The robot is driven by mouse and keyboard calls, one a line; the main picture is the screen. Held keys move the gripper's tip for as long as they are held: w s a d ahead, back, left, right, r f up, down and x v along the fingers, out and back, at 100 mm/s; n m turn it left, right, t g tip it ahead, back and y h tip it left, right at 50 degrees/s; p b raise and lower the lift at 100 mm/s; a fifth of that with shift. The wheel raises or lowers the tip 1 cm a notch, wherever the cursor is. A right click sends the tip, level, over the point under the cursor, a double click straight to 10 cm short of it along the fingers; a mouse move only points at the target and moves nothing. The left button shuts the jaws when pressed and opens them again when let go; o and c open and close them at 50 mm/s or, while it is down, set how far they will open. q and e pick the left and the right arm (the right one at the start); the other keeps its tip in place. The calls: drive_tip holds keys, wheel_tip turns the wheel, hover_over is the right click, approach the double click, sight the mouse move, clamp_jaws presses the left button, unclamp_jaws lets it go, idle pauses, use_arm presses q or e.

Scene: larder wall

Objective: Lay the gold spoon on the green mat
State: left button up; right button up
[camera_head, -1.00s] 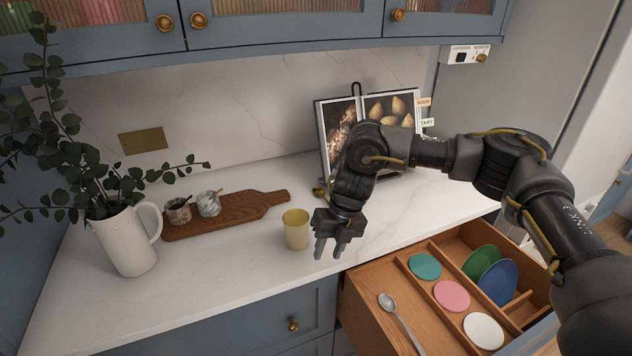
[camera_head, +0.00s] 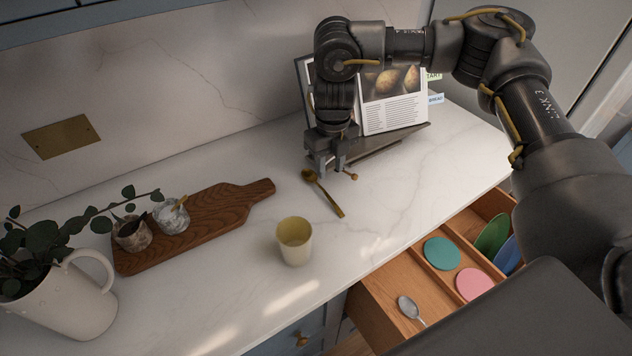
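The gold spoon (camera_head: 330,198) lies on the white counter, its bowl toward the book stand and its handle toward the front right. My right gripper (camera_head: 330,169) points down just right of and behind the spoon's bowl; its fingers look apart with nothing between them. I cannot tell whether a finger touches the spoon. In the open drawer, a green disc (camera_head: 492,236) leans in a right-hand compartment, partly hidden by my arm. A teal disc (camera_head: 441,253) lies flat in a nearer compartment. My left gripper is out of view.
A yellow cup (camera_head: 294,241) stands in front of the spoon. An open cookbook (camera_head: 393,104) on a stand is behind my gripper. A wooden board (camera_head: 217,214) with two small pots is at left. The drawer also holds a silver spoon (camera_head: 408,306) and a pink disc (camera_head: 473,284).

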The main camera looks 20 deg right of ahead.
sight(329, 196)
wheel_tip(329, 196, down, 4)
drive_tip(key=shift+w+r, duration=0.1)
drive_tip(key=shift+f, duration=0.3)
drive_tip(key=f, duration=0.1)
drive_tip(key=f+p, duration=0.1)
drive_tip(key=f, duration=0.3)
drive_tip(key=shift+s+a, duration=0.1)
drive_tip(key=shift+s, duration=0.25)
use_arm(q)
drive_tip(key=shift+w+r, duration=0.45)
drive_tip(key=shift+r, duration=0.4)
use_arm(e)
drive_tip(key=shift+r, duration=0.1)
clamp_jaws()
